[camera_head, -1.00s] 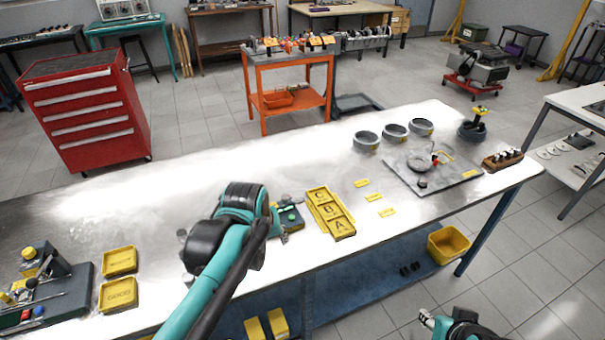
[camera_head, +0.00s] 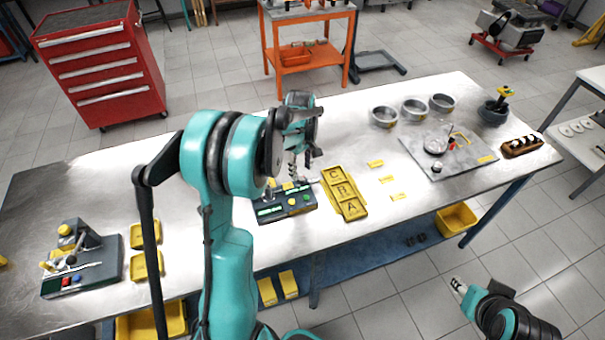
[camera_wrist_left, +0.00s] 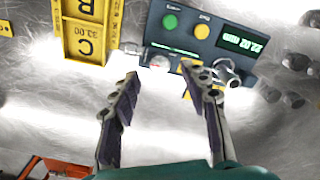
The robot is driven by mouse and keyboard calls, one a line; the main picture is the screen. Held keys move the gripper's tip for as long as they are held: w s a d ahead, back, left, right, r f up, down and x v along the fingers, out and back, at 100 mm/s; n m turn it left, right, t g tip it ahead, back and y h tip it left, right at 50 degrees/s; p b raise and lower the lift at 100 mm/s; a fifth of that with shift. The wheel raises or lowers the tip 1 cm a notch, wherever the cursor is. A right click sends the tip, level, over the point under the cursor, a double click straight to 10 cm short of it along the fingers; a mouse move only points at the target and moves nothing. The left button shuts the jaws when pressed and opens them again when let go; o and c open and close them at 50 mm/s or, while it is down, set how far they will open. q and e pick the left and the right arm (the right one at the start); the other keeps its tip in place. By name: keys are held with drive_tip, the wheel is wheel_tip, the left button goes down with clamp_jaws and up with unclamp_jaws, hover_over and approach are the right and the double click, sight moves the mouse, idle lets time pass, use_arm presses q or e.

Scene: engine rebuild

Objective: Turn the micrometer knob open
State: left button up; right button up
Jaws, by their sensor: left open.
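The micrometer unit, a dark green box (camera_head: 285,205) with a lit display and green and yellow buttons, stands on the bench left of the lettered yellow tray. In the left wrist view the box (camera_wrist_left: 205,50) is upside down at the top. A silver round part (camera_wrist_left: 228,76), which looks like the micrometer's metalwork, sits by its edge, partly behind one finger; I cannot tell which piece is the knob. My left gripper (camera_head: 298,172) is above the box; in its wrist view its two fingers (camera_wrist_left: 162,78) are apart with nothing between them. My right gripper (camera_head: 459,287) is off the bench's front edge.
The yellow tray marked A, B, C (camera_head: 344,193) lies just right of the box. Three grey rings (camera_head: 414,107) and a grey plate (camera_head: 447,150) are farther right. A fixture (camera_head: 82,262) and two yellow trays (camera_head: 145,236) stand at left.

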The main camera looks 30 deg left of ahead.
sight(301, 177)
use_arm(q)
drive_tip(key=shift+f, duration=1.7)
clamp_jaws()
